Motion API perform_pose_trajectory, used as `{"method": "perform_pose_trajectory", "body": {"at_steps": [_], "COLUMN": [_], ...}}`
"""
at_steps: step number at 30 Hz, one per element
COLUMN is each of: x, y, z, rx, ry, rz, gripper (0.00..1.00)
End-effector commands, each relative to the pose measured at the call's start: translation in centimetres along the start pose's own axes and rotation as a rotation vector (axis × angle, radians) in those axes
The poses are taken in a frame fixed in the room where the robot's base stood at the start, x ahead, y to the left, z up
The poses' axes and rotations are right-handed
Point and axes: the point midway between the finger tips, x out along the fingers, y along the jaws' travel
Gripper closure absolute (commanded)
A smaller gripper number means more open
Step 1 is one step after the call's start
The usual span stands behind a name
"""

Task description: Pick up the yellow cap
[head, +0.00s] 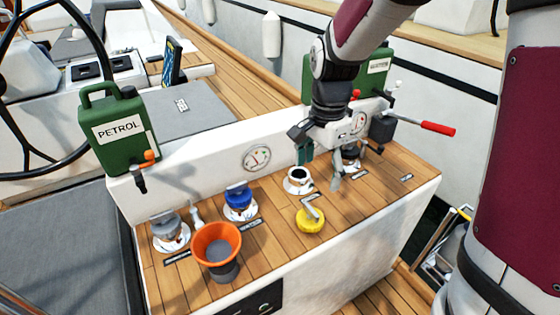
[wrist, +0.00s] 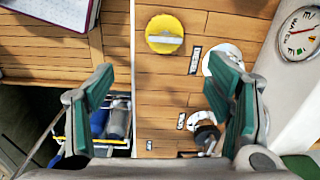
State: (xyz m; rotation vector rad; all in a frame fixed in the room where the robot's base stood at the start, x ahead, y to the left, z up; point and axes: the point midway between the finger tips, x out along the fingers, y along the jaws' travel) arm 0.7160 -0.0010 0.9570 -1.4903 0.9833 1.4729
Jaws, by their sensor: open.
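The yellow cap (head: 311,220) lies on the wooden deck top in front of a white round fitting with a dark opening (head: 298,181). It has a pale grip bar across its top. In the wrist view the cap (wrist: 165,22) lies near the top centre, beyond my fingertips and between their lines. My gripper (head: 321,166) is open and empty, above the deck top, to the right of and behind the cap in the head view. Its two green-padded fingers (wrist: 165,85) stand wide apart in the wrist view. The right finger partly hides the white fitting.
An orange funnel (head: 217,236), a blue-capped fitting (head: 239,196) and a grey-capped fitting (head: 166,227) stand left on the deck top. A green petrol can (head: 120,148) stands behind them. A red-handled lever (head: 437,128) sticks out at right. Bare planks surround the cap.

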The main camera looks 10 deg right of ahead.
Motion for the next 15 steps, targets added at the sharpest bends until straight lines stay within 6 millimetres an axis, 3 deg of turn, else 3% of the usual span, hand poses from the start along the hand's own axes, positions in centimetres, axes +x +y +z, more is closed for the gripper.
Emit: {"method": "perform_pose_trajectory", "body": {"at_steps": [8,15], "x": [3.3,7.8], "y": [-0.9,-0.7], "z": [-0.5,-0.5], "rx": [0.074,0.071], "ry": [0.002,0.001], "rz": [0.024,0.027], "gripper": [0.27,0.27]}}
